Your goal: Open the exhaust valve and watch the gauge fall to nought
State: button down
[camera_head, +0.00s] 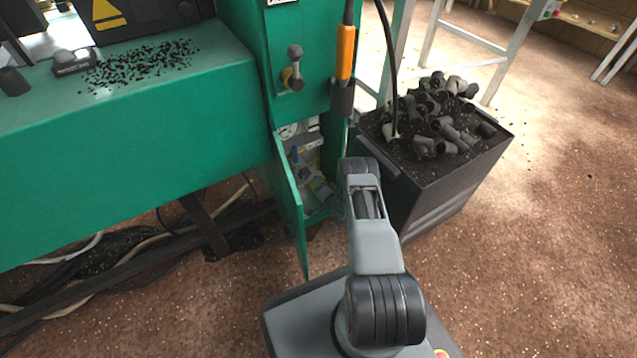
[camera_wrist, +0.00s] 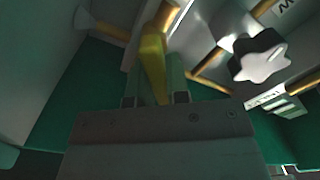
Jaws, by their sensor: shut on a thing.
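In the wrist view my gripper (camera_wrist: 154,78) is shut on a yellow lever (camera_wrist: 152,62), which runs up between its two fingers. I cannot tell from its look whether this lever is the exhaust valve, or how far it is turned. In the head view my arm reaches into the open lower compartment of the green machine, and the gripper's fingertips are hard to make out there. A round pale gauge (camera_head: 288,131) shows partly at the top of that compartment. Its needle is too small to read. The gauge face does not show in the wrist view.
A dark star-shaped knob (camera_wrist: 258,58) and brass-coloured pipes sit right of the lever. An open green door (camera_head: 290,213) stands left of the arm. A black bin (camera_head: 440,195) full of dark plugs stands close on the right. The floor further right is clear.

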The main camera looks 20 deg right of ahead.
dwell(0.4)
jog(key=c, duration=1.1)
grip_release()
jog(key=s+d+p, duration=0.1)
jog(key=s+p, duration=0.4)
jog(key=s, duration=0.8)
jog(key=shift+s+d, duration=0.25)
jog(key=shift+s, duration=0.15)
